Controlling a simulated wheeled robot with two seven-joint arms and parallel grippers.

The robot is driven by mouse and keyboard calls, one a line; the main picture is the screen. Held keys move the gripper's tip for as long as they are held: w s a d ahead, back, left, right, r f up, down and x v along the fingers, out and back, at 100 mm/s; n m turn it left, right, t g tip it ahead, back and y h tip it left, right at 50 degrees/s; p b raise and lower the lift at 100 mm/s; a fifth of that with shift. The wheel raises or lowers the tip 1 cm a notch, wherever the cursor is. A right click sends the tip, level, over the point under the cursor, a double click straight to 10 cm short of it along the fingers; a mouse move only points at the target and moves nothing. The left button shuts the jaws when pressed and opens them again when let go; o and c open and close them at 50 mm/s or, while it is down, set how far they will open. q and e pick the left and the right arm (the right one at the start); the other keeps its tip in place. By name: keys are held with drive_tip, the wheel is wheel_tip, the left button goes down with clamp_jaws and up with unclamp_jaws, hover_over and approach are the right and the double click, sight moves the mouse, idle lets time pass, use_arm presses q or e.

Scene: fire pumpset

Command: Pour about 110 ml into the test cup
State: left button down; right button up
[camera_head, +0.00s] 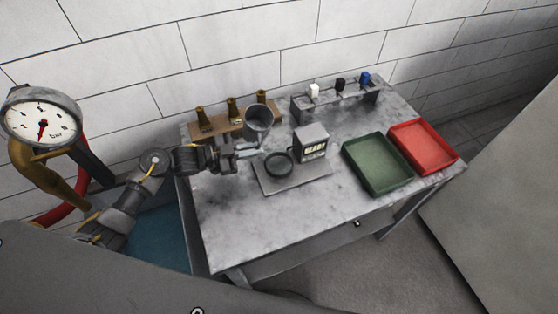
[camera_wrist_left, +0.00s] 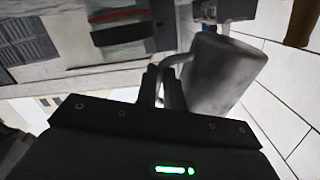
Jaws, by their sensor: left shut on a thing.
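My left gripper (camera_head: 246,151) is shut on the handle of a grey metal jug (camera_head: 258,120). The jug is held above the table, behind and left of the round dark-rimmed test cup (camera_head: 279,165). Its open mouth shows in the head view; I cannot tell what is inside. The cup sits on a flat grey plate (camera_head: 308,181) in front of a small display box (camera_head: 312,143), whose lit text seems to read "READY". In the left wrist view, the jug (camera_wrist_left: 222,72) is tilted beside the fingers (camera_wrist_left: 163,85). My right gripper is not in view.
A green tray (camera_head: 377,187) and a red tray (camera_head: 446,165) stand on the right of the table (camera_head: 230,225). A wooden rack with brass nozzles (camera_head: 232,108) and a grey rack with white, black and blue pieces (camera_head: 340,84) stand at the back. A pressure gauge (camera_head: 40,114) stands at far left.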

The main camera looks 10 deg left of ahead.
use_arm(q)
drive_tip(key=shift+w+a+m+t+y+b, duration=0.1)
drive_tip(key=shift+m+t+y+b, duration=0.15)
drive_tip(key=shift+m+y+b, duration=0.95)
drive_tip(key=shift+w+a+m+t+y+b, duration=0.1)
drive_tip(key=shift+m+t+y+b, duration=0.15)
drive_tip(key=shift+m+b, duration=1.05)
drive_tip(key=shift+m+p, duration=0.45)
drive_tip(key=shift+m, duration=0.05)
drive_tip(key=shift+w+a+f+m+y+b, duration=0.1)
drive_tip(key=shift+f+m+y+b, duration=0.25)
drive_tip(key=shift+b, duration=0.35)
drive_tip(key=shift+m, duration=0.25)
drive_tip(key=shift+w+f+t+b, duration=0.1)
drive_tip(key=shift+f+t+b, duration=0.15)
drive_tip(key=shift+b, duration=0.45)
drive_tip(key=shift+r+m, duration=0.3)
drive_tip(key=shift+m, duration=0.3)
